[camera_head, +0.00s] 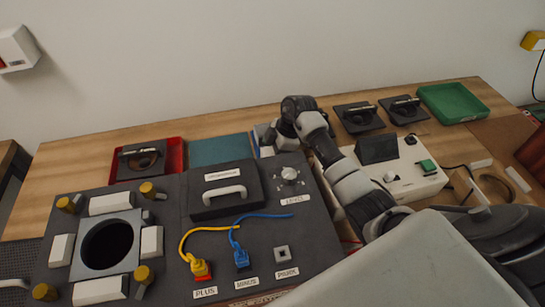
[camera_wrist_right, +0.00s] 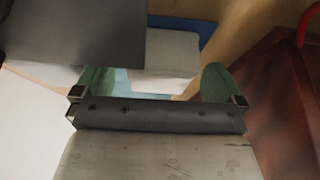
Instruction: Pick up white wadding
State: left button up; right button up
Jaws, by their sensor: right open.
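A white block that looks like the white wadding (camera_wrist_right: 172,58) shows in the right wrist view, with a blue surface beside and under it. My right gripper (camera_wrist_right: 155,83) is open, with its two green-tipped fingers apart on either side of the block's near end. I cannot tell how far the block is from the fingers or whether they touch it. In the head view my right arm reaches to the back middle of the table, and its wrist hides most of that spot. My left gripper is not in view.
A dark panel unit (camera_head: 262,247) with plugs and a handle fills the front left. A red tray (camera_head: 175,157) and a teal panel (camera_head: 220,150) lie behind it. A white device (camera_head: 402,180) stands right of my arm, and a green tray (camera_head: 452,103) lies at the back right.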

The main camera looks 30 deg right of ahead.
jog(key=c, duration=1)
jog(key=shift+r, duration=0.1)
